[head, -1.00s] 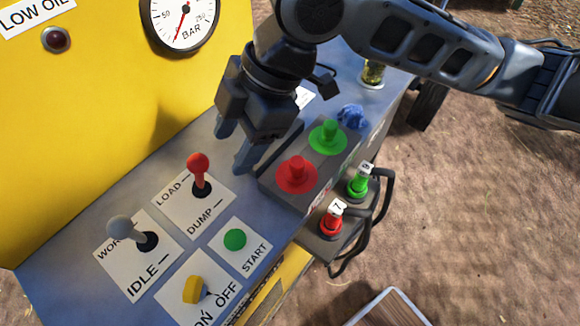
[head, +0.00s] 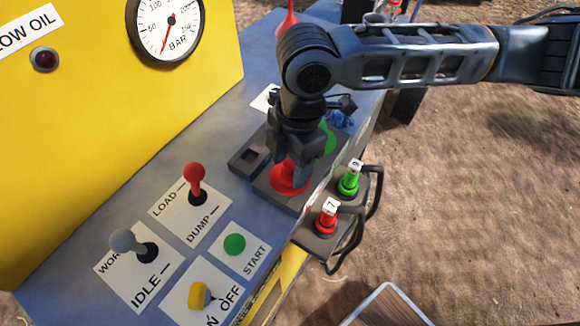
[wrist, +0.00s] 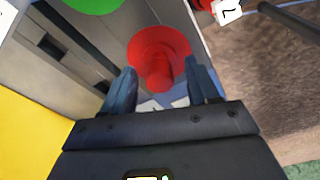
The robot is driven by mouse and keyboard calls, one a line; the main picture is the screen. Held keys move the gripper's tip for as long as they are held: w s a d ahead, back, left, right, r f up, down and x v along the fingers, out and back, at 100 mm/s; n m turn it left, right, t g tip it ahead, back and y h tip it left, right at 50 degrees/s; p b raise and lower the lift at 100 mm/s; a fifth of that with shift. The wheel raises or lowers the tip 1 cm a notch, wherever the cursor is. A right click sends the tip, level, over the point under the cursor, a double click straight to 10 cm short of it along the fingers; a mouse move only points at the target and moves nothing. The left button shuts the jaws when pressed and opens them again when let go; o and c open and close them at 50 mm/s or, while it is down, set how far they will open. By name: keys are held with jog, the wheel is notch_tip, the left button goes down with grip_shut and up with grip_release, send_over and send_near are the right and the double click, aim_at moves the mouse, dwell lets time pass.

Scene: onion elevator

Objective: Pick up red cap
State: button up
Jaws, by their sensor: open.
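The red cap (head: 287,180) sits on a dark grey block on the machine's ledge, with a wide round flange and a narrow knob. In the wrist view the red cap (wrist: 158,55) shows with its knob pointing toward me, between my fingers. My gripper (head: 292,172) is right over the cap, pointing down, and hides part of it in the head view. In the wrist view my gripper (wrist: 165,88) is open, one finger on each side of the knob. I cannot tell whether the fingers touch it.
A green cap (head: 327,138) stands behind the red one on the same block. Red (head: 326,220) and green (head: 349,182) tagged couplings stand on a side bracket. A red-knobbed lever (head: 195,180) and a yellow switch (head: 199,295) are nearer me. The yellow panel (head: 90,130) rises at left.

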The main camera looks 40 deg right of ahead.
jog(key=shift+f, duration=0.4)
grip_shut()
